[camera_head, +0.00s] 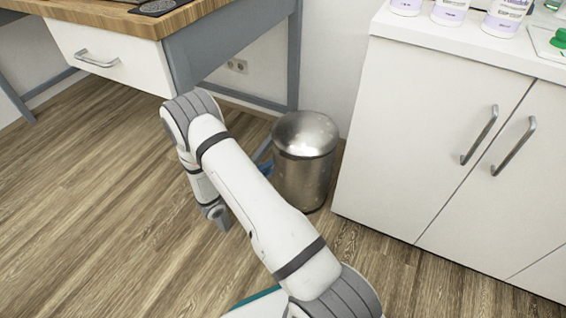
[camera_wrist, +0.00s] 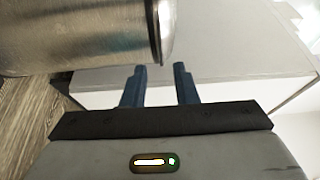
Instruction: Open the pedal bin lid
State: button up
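The pedal bin (camera_head: 303,180) is a brushed metal cylinder standing on the floor between the desk and the white cabinet. Its domed lid (camera_head: 306,132) sits down on the body and looks closed. No pedal can be made out. My gripper (camera_wrist: 160,68) shows two blue fingers apart with nothing between them. In the wrist view the bin (camera_wrist: 80,35) appears turned sideways at the upper left, with one rimmed end just above the fingertips. In the head view my arm hides most of the gripper; a bit of blue finger shows at the bin's left side. Contact cannot be told.
The white cabinet (camera_head: 440,150) stands close to the bin's right, with bottles (camera_head: 450,10) on top. The desk (camera_head: 100,25) with a drawer (camera_head: 110,60) and grey legs is at the left and behind. Open wooden floor (camera_head: 90,220) lies at the left.

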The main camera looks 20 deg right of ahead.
jog(key=b+x, duration=0.2)
jog(key=x, duration=0.5)
jog(key=shift+d+b, duration=0.15)
jog(key=shift+b, duration=0.15)
grip_shut()
dwell(1.1)
